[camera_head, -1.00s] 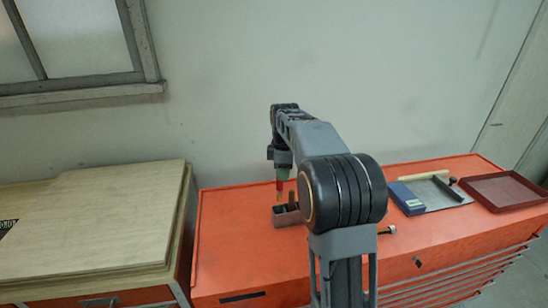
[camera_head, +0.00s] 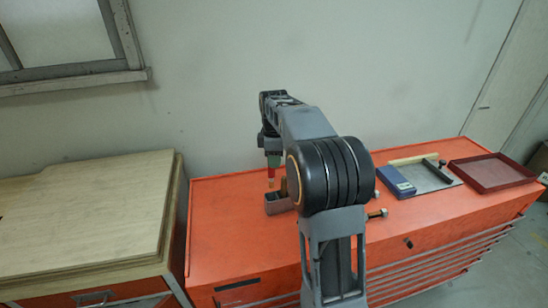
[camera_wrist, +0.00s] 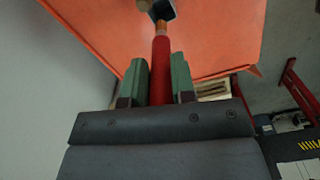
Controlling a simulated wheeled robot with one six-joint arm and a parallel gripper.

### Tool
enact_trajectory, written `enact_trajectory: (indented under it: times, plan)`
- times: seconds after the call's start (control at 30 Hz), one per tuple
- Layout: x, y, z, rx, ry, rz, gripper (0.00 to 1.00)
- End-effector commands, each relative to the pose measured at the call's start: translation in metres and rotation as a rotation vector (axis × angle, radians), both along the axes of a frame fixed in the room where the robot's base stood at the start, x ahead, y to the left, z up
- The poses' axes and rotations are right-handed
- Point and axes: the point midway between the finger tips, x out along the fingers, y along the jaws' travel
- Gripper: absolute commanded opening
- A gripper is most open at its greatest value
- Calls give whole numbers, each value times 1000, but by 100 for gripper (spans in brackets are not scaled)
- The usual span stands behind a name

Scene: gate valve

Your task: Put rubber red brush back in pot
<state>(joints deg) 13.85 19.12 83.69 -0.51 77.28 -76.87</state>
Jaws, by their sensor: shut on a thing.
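My gripper (camera_head: 273,158) is shut on the red brush (camera_head: 271,174), which hangs upright with its pale tan tip down. In the head view the tip is just above or behind a small grey pot (camera_head: 279,206) on the orange cabinet top; I cannot tell whether it is inside. A brown upright piece stands in the pot. In the wrist view the red brush (camera_wrist: 160,75) is between the green fingers of my gripper (camera_wrist: 158,78). My arm hides some of the cabinet behind the pot.
The orange cabinet (camera_head: 225,235) carries a blue box (camera_head: 396,181), a grey plate with a wooden bar (camera_head: 414,158), and a dark red tray (camera_head: 492,172) at right. A bolt-like item (camera_head: 377,213) lies right of my arm. A wooden-topped bench (camera_head: 85,215) stands left; the wall is behind.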

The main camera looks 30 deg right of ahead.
Motion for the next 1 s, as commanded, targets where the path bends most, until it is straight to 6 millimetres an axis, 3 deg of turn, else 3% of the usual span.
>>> enact_trajectory:
  times: [0.6,1.0]
  plan:
    - [0,0,-64,0,1,0,0]
    - [0,0,-78,0,1,0,0]
